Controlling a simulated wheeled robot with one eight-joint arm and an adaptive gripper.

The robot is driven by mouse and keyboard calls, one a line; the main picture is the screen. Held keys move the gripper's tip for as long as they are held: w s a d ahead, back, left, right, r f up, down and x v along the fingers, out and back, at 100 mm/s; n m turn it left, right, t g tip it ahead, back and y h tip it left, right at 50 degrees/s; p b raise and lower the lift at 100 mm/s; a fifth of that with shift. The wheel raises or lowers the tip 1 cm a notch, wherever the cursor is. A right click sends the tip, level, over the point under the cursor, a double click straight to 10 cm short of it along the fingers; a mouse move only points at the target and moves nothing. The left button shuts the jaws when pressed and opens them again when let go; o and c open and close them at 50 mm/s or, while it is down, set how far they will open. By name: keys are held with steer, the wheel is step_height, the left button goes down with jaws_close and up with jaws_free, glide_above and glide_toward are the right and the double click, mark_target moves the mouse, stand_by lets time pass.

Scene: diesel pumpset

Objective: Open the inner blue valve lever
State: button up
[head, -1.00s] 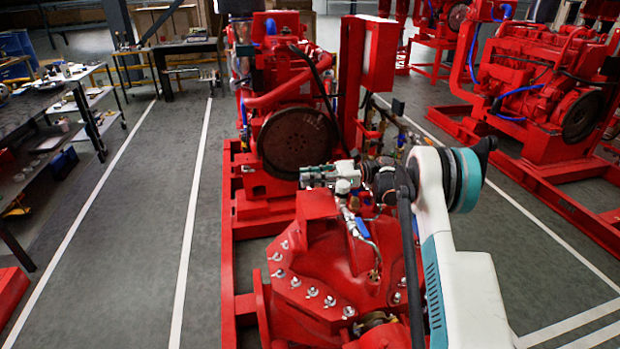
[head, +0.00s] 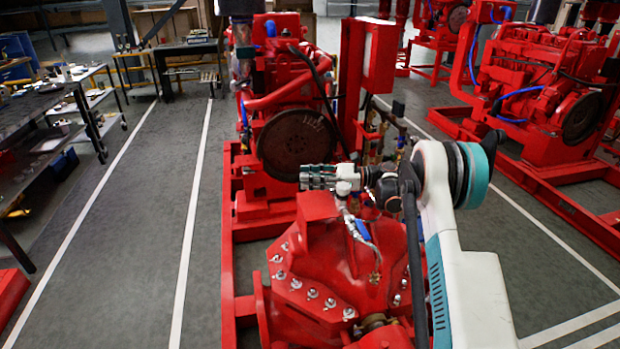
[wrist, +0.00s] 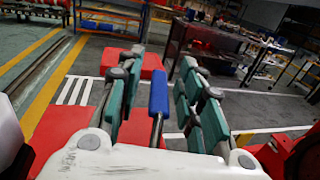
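In the wrist view, a blue valve lever (wrist: 158,91) on a thin metal stem stands between the two fingers of my gripper (wrist: 160,92). The green-padded fingers are spread, with a gap on each side of the lever. In the head view, my gripper (head: 318,176) is level above the red pump housing and points left. It hides the lever between its fingers there. Another blue lever (head: 363,230) shows lower down, on the thin piping over the red pump housing (head: 335,265), below and right of the gripper.
A red engine with a dark round flywheel (head: 297,143) stands just behind the gripper. A red control box (head: 379,55) is on a post beyond it. Another red pumpset (head: 545,95) is at right. Workbenches (head: 45,110) are at left, with clear grey floor between.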

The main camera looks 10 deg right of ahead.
step_height(320, 180, up, 10)
stand_by(0.6)
steer(key=shift+c, duration=0.3)
